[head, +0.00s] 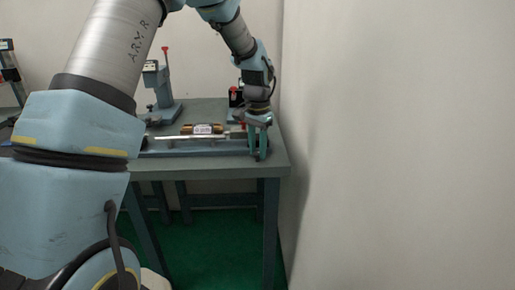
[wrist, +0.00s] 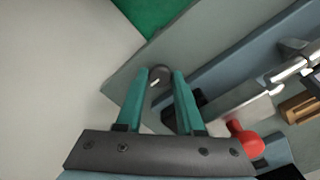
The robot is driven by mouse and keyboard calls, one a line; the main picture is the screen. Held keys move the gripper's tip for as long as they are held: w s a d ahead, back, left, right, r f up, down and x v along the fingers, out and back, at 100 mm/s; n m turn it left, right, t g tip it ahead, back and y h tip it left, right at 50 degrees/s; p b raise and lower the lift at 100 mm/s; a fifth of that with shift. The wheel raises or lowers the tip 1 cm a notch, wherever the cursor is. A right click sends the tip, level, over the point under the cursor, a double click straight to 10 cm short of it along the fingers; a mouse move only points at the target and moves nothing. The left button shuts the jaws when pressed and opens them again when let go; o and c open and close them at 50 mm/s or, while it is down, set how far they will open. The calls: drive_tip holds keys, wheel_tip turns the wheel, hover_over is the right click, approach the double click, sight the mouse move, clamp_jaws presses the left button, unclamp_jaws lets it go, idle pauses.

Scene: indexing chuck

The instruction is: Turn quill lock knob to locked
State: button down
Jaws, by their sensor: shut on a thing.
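My gripper (head: 257,157) points down at the right end of the long blue-grey fixture (head: 190,152) on the bench. In the wrist view its two teal fingers (wrist: 160,80) close around a small dark round knob (wrist: 159,73), one finger on each side. I take this for the quill lock knob; no lock marking is readable, so its turned position cannot be told. In the head view the fingers hide the knob. A red ball-ended handle (wrist: 244,139) shows to the right of the fingers in the wrist view.
A grey-blue stand with a red-tipped lever (head: 163,85) stands behind on the bench (head: 215,171). A white wall (head: 400,140) rises close to my gripper's right.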

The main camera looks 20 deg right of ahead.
sight(257, 153)
idle(0.3)
drive_tip(key=c, duration=0.5)
unclamp_jaws()
drive_tip(key=shift+r, duration=0.1)
wheel_tip(257, 153, up, 11)
drive_tip(key=shift+f+b, duration=0.15)
drive_tip(key=shift+b, duration=0.8)
